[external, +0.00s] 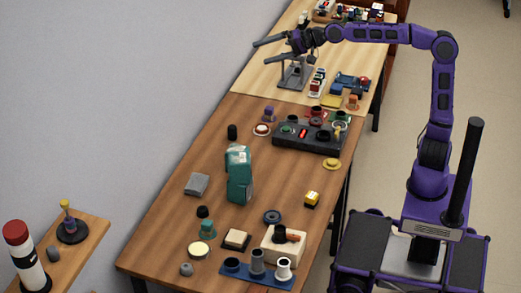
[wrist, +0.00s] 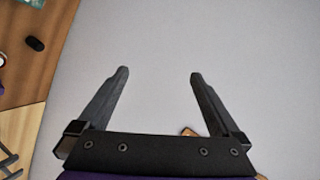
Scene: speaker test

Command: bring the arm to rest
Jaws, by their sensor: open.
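My purple arm (external: 443,85) rises from my base and reaches left over the far table. My gripper (external: 262,52) is at the arm's end, raised above the far table's left edge near the wall. In the wrist view my gripper (wrist: 160,75) shows two dark fingers spread wide apart, with nothing between them.
The near wooden table (external: 160,235) holds many small items, a teal object (external: 239,175) and a dark control box (external: 310,137). The far lighter table (external: 255,78) holds a grey stand (external: 295,75) below my gripper and toy vehicles.

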